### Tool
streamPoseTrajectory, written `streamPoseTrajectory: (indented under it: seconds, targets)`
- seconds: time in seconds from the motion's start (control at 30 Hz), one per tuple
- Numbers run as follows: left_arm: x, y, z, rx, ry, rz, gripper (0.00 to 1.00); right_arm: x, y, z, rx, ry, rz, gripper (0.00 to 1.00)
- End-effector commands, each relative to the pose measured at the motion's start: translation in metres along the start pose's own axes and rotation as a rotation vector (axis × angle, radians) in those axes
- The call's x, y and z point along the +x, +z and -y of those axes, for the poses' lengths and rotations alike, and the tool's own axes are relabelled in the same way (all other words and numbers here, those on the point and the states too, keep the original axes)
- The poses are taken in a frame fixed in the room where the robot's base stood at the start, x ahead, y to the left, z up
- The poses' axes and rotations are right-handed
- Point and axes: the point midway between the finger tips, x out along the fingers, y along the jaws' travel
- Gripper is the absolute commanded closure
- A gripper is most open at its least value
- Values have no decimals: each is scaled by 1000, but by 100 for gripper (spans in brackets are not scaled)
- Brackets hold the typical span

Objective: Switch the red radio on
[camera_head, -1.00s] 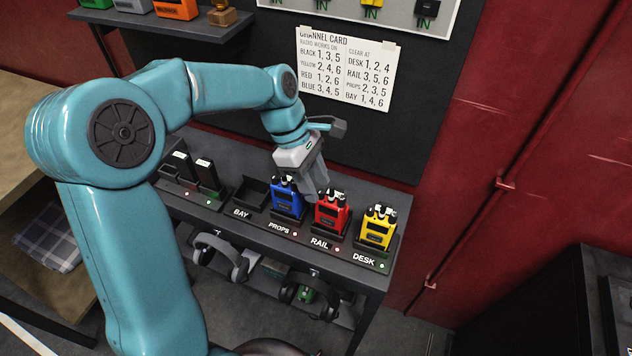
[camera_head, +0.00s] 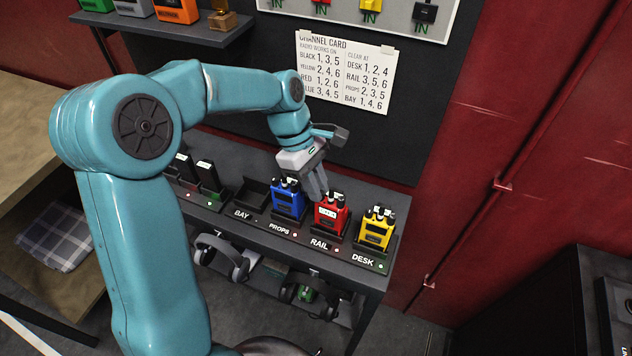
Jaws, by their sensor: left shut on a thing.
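The red radio (camera_head: 332,218) stands upright in the charging slot labelled RAIL, between the blue radio (camera_head: 288,201) at PROPS and the yellow radio (camera_head: 377,232) at DESK. My left gripper (camera_head: 320,194) reaches down from above to the top left of the red radio. Its fingers are shut on a knob on the red radio's top, which they mostly hide. The radio is still seated in its slot. My right gripper is not in view.
The channel card (camera_head: 345,72) hangs on the dark board behind. The BAY slot (camera_head: 256,193) is empty, and dark battery packs (camera_head: 208,176) stand left of it. Headsets (camera_head: 232,258) hang below the shelf. A red wall (camera_head: 520,150) is at right.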

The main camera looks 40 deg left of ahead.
Motion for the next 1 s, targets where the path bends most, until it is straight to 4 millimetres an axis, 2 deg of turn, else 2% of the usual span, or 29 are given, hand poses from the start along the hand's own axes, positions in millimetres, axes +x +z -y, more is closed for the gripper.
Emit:
streamPoseTrajectory:
  seconds: [0.1, 0.13, 0.2, 0.5, 0.63, 0.77, 1.0]
  targets:
    - [1, 0, 0, -1, 1, 0, 100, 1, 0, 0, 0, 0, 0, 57]
    - [1, 0, 0, -1, 1, 0, 81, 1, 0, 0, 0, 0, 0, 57]
    - [1, 0, 0, -1, 1, 0, 58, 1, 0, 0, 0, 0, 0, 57]
    - [0, 0, 0, -2, 1, 0, 58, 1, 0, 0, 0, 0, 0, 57]
    - [-12, 0, -1, -2, 5, -1, 58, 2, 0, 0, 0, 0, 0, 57]
    - [-40, -1, -2, -1, 8, -1, 58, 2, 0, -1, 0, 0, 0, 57]
    - [-105, 0, -2, -2, 6, -1, 58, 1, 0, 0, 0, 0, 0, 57]
